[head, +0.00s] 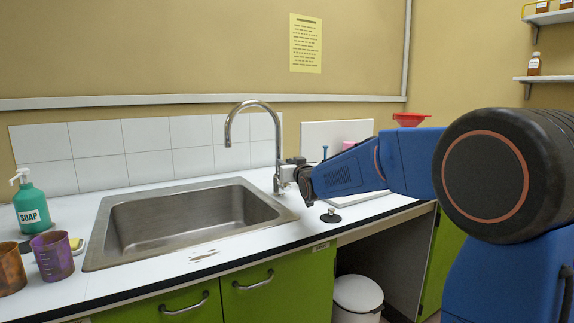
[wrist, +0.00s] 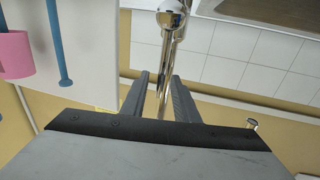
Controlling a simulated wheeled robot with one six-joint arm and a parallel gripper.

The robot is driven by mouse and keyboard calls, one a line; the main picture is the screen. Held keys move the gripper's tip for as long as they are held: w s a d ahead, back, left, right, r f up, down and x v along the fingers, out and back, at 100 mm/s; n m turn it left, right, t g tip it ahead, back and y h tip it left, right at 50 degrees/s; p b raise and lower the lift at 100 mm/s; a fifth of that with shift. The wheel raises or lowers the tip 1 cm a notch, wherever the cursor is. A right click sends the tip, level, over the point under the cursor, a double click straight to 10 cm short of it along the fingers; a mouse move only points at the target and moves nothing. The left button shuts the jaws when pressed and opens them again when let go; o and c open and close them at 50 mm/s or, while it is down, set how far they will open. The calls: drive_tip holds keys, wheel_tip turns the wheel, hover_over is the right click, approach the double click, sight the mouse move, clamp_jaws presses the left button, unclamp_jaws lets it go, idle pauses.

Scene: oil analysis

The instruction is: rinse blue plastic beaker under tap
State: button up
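The chrome tap (head: 278,150) stands at the back right of the sink (head: 190,225), its spout arched over the basin. My gripper (head: 284,172) is right beside the tap's lower stem, at its right. In the wrist view my gripper's two fingers (wrist: 157,95) are apart, and the tap's stem (wrist: 166,70) shows in line with the gap between them. I cannot tell whether they touch it. No blue beaker can be made out. A purple beaker (head: 53,256) and a brown beaker (head: 10,268) stand on the counter left of the sink.
A green soap bottle (head: 31,205) and a yellow sponge (head: 76,244) are at the left. A white drying board with blue pegs (wrist: 58,40) and a pink beaker (wrist: 14,55) is behind my arm. A small dark-based object (head: 331,215) sits on the counter right of the sink.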

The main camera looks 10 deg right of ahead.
clamp_jaws()
idle(1.4)
